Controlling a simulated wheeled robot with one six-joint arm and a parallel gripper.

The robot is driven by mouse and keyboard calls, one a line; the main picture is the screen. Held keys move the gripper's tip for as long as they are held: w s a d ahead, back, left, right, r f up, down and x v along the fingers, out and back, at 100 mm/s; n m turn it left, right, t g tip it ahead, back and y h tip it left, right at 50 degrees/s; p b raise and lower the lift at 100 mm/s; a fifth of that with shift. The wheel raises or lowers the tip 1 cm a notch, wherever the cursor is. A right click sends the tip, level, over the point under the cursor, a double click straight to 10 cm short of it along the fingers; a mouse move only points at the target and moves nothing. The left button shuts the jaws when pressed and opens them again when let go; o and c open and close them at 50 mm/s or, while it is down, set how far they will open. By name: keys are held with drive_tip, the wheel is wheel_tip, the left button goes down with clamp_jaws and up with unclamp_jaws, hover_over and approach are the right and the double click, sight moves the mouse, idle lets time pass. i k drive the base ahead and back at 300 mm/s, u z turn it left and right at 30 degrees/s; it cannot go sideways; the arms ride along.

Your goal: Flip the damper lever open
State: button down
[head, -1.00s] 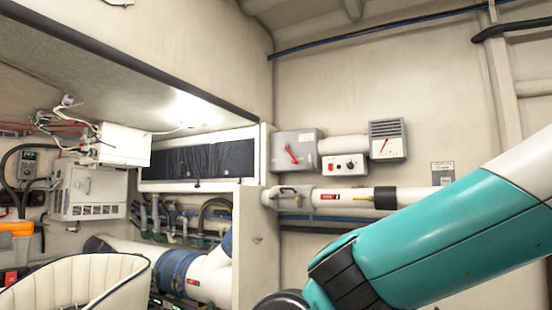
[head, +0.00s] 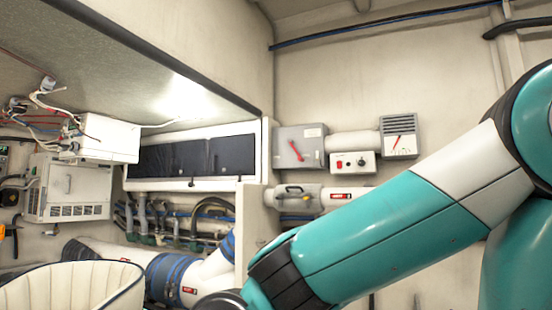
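A grey box (head: 284,160) on the back wall carries a red lever (head: 296,150), which slants from upper left to lower right. A round pale duct (head: 350,145) runs right from this box to a vented grey unit with a red needle (head: 398,136). Below, a pale pipe has a grey fitting with a dark handle (head: 291,190) lying roughly along it. No label I can read says which of these is the damper lever. My teal and white arm crosses the lower right, below the box. My gripper is outside the picture.
A small control box with a red button (head: 353,163) sits under the duct. A pale partition (head: 256,225) stands left of the pipe. White equipment boxes (head: 108,138) with loose wires hang at left, above a cream seat (head: 75,288). The wall above the grey box is clear.

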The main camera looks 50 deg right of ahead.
sight(289, 143)
drive_tip(key=z, duration=0.05)
drive_tip(key=i, duration=1.05)
drive_tip(key=z, duration=0.75)
drive_tip(key=i, duration=0.65)
drive_tip(key=z, duration=1.2)
drive_tip(key=i, duration=0.45)
drive_tip(key=z, duration=0.45)
